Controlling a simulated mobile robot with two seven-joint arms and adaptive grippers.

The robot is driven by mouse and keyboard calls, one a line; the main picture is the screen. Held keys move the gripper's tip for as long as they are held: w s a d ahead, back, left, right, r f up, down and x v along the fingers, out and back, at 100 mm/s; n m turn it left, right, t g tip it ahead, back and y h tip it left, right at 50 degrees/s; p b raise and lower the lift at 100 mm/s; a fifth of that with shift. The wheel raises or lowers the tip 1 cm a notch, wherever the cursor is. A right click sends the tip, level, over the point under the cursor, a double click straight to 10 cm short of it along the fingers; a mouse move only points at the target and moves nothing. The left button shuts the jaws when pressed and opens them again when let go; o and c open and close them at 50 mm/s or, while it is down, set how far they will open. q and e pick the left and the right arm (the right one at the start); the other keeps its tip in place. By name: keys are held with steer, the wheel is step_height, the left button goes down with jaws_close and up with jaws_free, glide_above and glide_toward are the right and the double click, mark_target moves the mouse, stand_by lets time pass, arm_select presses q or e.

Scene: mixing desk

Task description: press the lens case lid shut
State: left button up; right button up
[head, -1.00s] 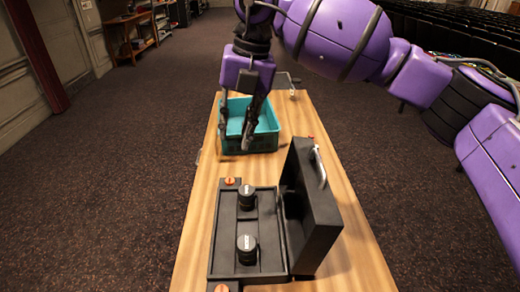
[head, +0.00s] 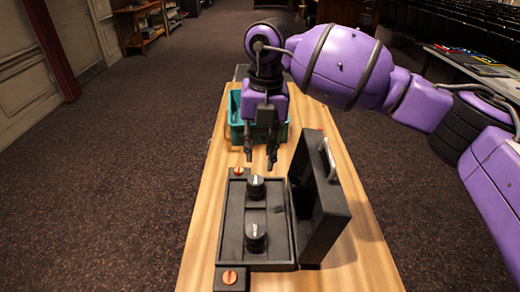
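The black lens case (head: 230,225) lies on the wooden table with its base open. Its lid (head: 322,208) stands upright at the right side, a little tilted, with a grey handle (head: 329,158) on its outer face. Two black lenses stand in the base, one far (head: 256,188) and one near (head: 255,237). My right gripper (head: 260,165) points down above the far end of the case, fingers apart and empty. My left gripper is out of view.
A teal crate (head: 236,118) stands at the far part of the table, partly hidden behind my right gripper. Bare wooden tabletop (head: 358,255) runs along the right of the case. Carpeted floor surrounds the table.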

jaws_close()
stand_by(0.4)
